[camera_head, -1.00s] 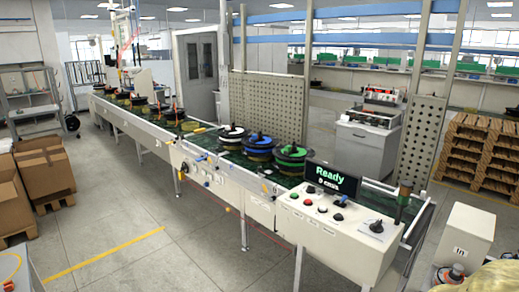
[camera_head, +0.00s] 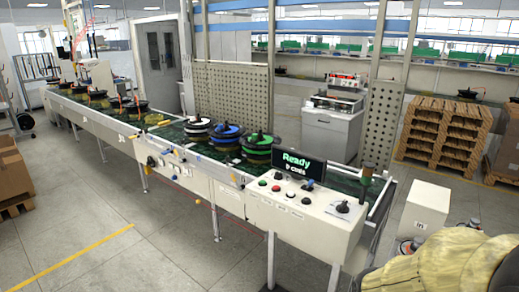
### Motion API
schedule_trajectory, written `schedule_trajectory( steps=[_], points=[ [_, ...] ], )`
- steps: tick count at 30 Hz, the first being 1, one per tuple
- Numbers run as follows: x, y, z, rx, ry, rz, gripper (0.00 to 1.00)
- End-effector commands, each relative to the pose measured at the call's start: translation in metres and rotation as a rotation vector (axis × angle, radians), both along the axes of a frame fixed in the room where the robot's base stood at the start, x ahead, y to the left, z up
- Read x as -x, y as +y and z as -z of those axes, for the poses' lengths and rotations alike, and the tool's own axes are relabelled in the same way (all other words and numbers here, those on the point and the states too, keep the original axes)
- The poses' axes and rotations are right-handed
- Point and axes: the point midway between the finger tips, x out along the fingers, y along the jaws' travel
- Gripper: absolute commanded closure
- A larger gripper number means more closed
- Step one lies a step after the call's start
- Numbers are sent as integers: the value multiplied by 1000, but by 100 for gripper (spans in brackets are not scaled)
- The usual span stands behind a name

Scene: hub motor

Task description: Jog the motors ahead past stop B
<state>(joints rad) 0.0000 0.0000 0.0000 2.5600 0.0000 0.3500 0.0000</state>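Three motors stand in a row on the green conveyor belt (camera_head: 168,134): one with a white top (camera_head: 198,124), one with a blue top (camera_head: 227,130) and one with a green top (camera_head: 257,140). Several dark motors with orange parts (camera_head: 98,96) stand farther up the line at left. The control box (camera_head: 320,222) at the near end carries red, green and black buttons (camera_head: 277,188) and a black knob (camera_head: 343,207). Its black display (camera_head: 298,165) reads "Ready" above a smaller line about cmds. Stop B cannot be told apart by a label. My gripper is not in view.
A yellowish padded thing (camera_head: 440,268) fills the lower right corner, beside a white box marked "In" (camera_head: 426,207). Wooden pallets (camera_head: 440,135) stand at right, a cabinet (camera_head: 332,135) behind the line. The floor (camera_head: 130,252) before the line is clear, with a yellow stripe.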

Motion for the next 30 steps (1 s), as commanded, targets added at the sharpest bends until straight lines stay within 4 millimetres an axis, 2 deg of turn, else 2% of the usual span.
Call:
schedule_trajectory(
  steps=[5, 9, 11, 30],
  points=[
    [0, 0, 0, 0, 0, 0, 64],
    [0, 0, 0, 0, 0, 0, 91],
    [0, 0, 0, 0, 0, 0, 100],
    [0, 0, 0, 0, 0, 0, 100]
  ],
)
